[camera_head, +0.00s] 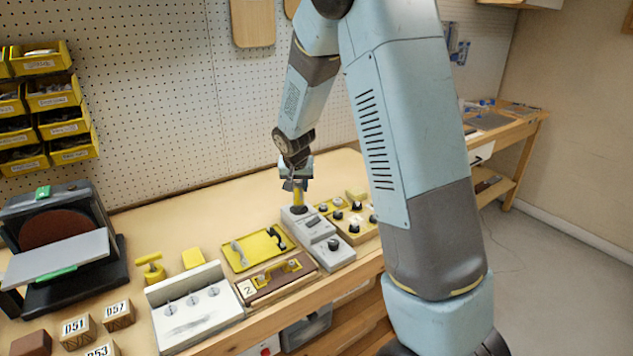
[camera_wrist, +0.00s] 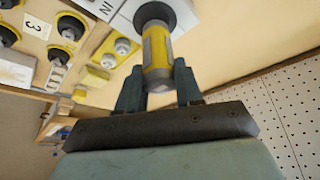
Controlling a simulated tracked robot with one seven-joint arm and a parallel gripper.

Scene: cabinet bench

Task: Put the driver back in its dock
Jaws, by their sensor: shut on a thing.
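The driver (camera_head: 298,194) is a yellow cylinder, held upright under my gripper (camera_head: 297,179). In the wrist view the driver (camera_wrist: 156,55) has yellow and grey bands and a dark collar at its far end. My gripper (camera_wrist: 158,85) is shut on it, one finger on each side. The grey dock (camera_head: 316,227) on the bench has a dark round spot right at the driver's lower end. I cannot tell whether the driver sits in it or just above it. In the wrist view part of a pale block marked "IN" shows beyond the driver.
A yellow panel with dark knobs (camera_head: 355,214) stands right of the dock. Further left are a white block with dials (camera_head: 195,309) and a sander (camera_head: 62,245). The pegboard (camera_head: 160,110) stands behind.

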